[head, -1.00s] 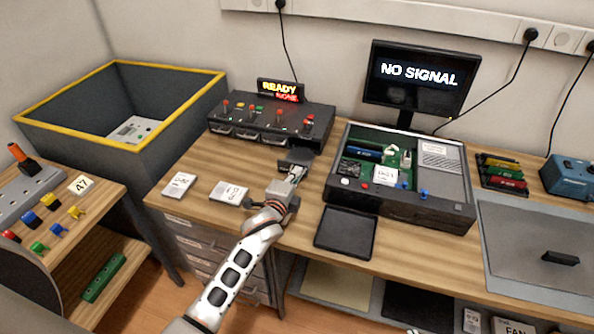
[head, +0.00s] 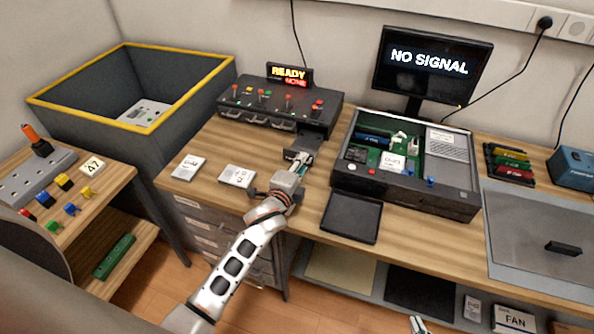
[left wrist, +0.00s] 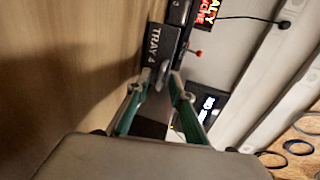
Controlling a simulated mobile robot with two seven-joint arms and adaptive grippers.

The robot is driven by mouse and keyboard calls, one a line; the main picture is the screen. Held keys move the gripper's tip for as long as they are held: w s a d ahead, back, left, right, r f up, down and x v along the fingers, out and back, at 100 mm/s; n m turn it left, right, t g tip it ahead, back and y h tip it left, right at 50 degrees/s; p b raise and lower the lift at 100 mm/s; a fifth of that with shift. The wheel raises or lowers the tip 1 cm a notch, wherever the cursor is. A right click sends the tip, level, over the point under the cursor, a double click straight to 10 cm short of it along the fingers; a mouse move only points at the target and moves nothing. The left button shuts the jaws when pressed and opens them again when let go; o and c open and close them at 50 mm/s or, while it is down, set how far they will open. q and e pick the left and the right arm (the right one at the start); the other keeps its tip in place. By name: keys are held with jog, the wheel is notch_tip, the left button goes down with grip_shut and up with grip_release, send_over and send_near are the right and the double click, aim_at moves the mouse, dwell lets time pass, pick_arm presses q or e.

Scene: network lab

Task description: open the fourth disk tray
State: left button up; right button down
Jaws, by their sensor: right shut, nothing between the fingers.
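The dark disk unit (head: 281,107) stands at the back of the bench, with several front trays. The fourth tray (head: 298,155), at its right end, stands pulled out toward me. Its front, labelled TRAY 4 (left wrist: 156,45), shows in the left wrist view. My left gripper (head: 301,164) is at this front, its green fingers on either side of the pale handle (left wrist: 162,74), and looks shut on it. The tray's inside is mostly hidden. Part of my right gripper (head: 418,325) shows at the bottom edge, shut and empty, away from the unit.
Two white labelled blocks (head: 237,176) lie left of my left gripper. A black mat (head: 351,217) and an open computer case (head: 404,200) are to the right. A yellow-rimmed bin (head: 187,111) stands left.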

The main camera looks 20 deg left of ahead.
pick_arm(q)
jog(key=v, duration=1.1)
jog(key=shift+s, duration=0.4)
jog(key=s+a+f+n+g+y, duration=0.1)
jog(key=s+a+n+g+y, duration=0.25)
jog(key=s+a+n, duration=0.45)
jog(key=s+a+f+n+g+y, duration=0.1)
jog(key=s+a+n+g+y, duration=0.3)
jog(key=s+a, duration=0.7)
jog(key=d+f+n+t+h, duration=0.2)
jog(key=d+f+h, duration=0.7)
jog(key=d+f, duration=0.5)
jog(key=d+t, duration=0.1)
jog(key=d, duration=0.3)
jog(key=shift+d+h, duration=0.2)
jog(key=shift+h, duration=0.15)
